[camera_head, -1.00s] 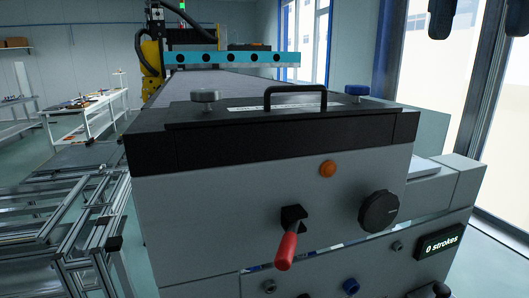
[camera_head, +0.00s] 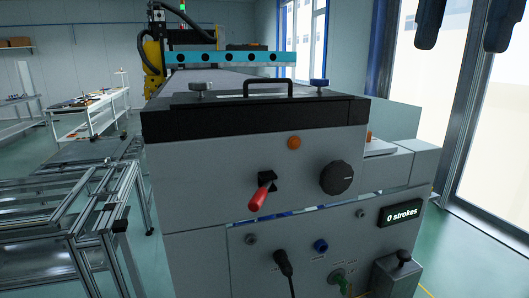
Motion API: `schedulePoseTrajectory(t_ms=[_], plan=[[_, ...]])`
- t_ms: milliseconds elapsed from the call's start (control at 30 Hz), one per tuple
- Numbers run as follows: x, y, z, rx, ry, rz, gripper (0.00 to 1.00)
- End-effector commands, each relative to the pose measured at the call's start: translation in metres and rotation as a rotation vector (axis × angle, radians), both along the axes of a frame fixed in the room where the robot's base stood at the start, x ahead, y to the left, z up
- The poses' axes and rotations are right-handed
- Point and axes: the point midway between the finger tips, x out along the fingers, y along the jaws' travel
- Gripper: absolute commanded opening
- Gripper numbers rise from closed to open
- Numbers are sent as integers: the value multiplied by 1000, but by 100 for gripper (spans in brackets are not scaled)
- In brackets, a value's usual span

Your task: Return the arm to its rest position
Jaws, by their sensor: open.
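Two dark fingers of my gripper (camera_head: 461,44) hang down from the top right edge of the head view. They are well apart with nothing between them, so the gripper is open and empty. The rest of my arm is out of view. In the picture the fingers are in front of the bright windows, above and right of the grey panel fixture (camera_head: 200,200), and apart from it. The fixture carries a red-handled lever (camera_head: 259,198), a black knob (camera_head: 336,178) and an orange button (camera_head: 294,143).
A black handle (camera_head: 268,87) stands on the fixture's dark top. A "0 strokes" display (camera_head: 401,215), a blue connector (camera_head: 321,246) and a black plug with cable (camera_head: 282,265) are lower down. An aluminium frame (camera_head: 70,215) stands left. Open floor shows at the right.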

Motion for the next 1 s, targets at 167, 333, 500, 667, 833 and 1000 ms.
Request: schedulePoseTrajectory(t_ms=[167,333,500,667,833,1000], plan=[[8,10,-13,70,-19,-1,69],[18,25,-29,166,-44,-5,69],[31,48,-51,308,-73,-21,69],[47,80,-79,517,-102,-64,69],[60,114,-103,752,-126,-140,69],[71,140,-125,978,-135,-247,69]])
